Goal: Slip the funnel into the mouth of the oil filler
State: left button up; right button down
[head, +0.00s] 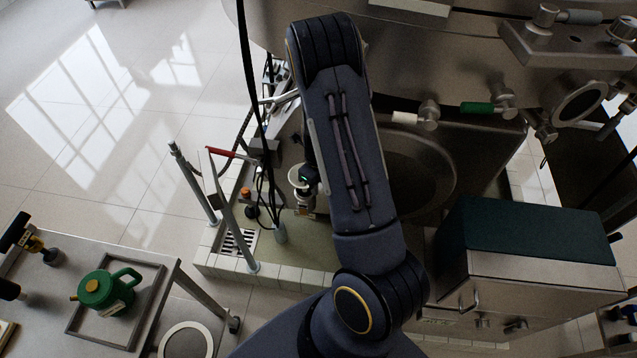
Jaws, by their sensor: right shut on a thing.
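My right arm reaches up the middle of the head view, and its forearm covers part of the machine. My right gripper (308,176) is small, dark and partly hidden beside the forearm. It is shut on the rim of the funnel (295,175), a pale round cup seen from above. A metal fitting that looks like the oil filler (305,201) stands just below the funnel in the picture. I cannot tell whether the funnel's spout is inside the filler's mouth or above it. My left gripper is not in view.
Metal posts, a red-handled lever (220,152) and dark cables stand close left of the funnel. A bench at lower left holds a green oil can (106,291) on a tray (143,318). A teal-topped metal box (530,232) is at right. Open tiled floor lies at upper left.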

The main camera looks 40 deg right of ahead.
jog(key=shift+f+b, duration=0.7)
jog(key=shift+f, duration=0.3)
jog(key=c, duration=1.1)
grip_release()
jog(key=shift+c, duration=0.2)
notch_tip(320, 180, up, 8)
jog(key=shift+f, duration=0.2)
notch_tip(320, 180, up, 4)
jog(key=p, duration=0.4)
jog(key=shift+r+p, duration=0.15)
jog(key=shift+p, duration=0.25)
